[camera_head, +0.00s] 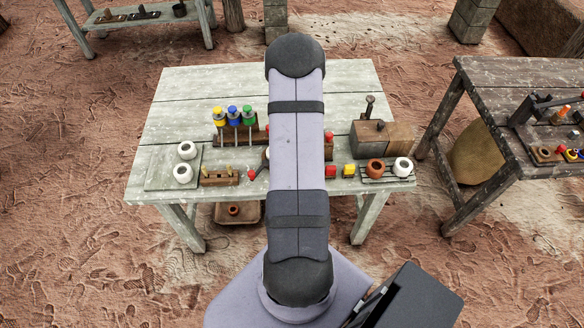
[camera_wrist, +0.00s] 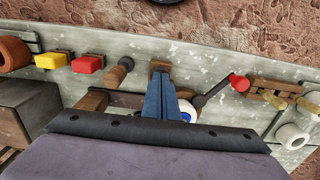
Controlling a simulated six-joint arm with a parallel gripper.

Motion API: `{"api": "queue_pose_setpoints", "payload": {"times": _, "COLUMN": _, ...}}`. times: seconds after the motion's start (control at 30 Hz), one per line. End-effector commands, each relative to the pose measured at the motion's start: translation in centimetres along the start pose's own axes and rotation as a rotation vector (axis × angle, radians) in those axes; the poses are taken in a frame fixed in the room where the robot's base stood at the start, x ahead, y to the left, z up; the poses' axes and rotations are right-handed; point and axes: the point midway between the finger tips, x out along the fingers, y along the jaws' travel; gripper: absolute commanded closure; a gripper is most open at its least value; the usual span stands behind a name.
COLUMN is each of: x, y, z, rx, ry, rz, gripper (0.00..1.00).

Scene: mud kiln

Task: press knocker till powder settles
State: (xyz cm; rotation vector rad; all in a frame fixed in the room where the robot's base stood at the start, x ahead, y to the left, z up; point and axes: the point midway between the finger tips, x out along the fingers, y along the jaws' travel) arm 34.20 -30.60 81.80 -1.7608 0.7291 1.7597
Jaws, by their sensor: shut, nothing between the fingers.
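My gripper (camera_wrist: 166,100) shows in the wrist view as two blue fingers close together, shut and empty. The fingertips are in front of a short wooden piece (camera_wrist: 160,67); I cannot tell whether they touch it. A white round part with a blue spot (camera_wrist: 188,113) is just right of the fingers and partly hidden. A dark lever with a red knob (camera_wrist: 238,83) slants up farther right, and a wooden knob (camera_wrist: 118,72) is on the left. I cannot tell for sure which part is the knocker, and no powder is visible. In the head view my arm hides the gripper.
The table's back left is clear.

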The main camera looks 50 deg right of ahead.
Motion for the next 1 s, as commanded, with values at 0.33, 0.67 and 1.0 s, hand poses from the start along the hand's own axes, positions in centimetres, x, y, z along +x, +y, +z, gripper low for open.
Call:
{"api": "queue_pose_setpoints", "payload": {"times": 0.33, "x": -1.9, "y": 0.0, "z": 0.0, "rx": 0.0, "ry": 0.0, "rz": 0.0, "gripper": 1.0}}
{"api": "queue_pose_setpoints", "payload": {"times": 0.67, "x": -4.0, "y": 0.0, "z": 0.0, "rx": 0.0, "ry": 0.0, "rz": 0.0, "gripper": 1.0}}
{"api": "queue_pose_setpoints", "payload": {"times": 1.0, "x": -6.0, "y": 0.0, "z": 0.0, "rx": 0.0, "ry": 0.0, "rz": 0.0, "gripper": 1.0}}
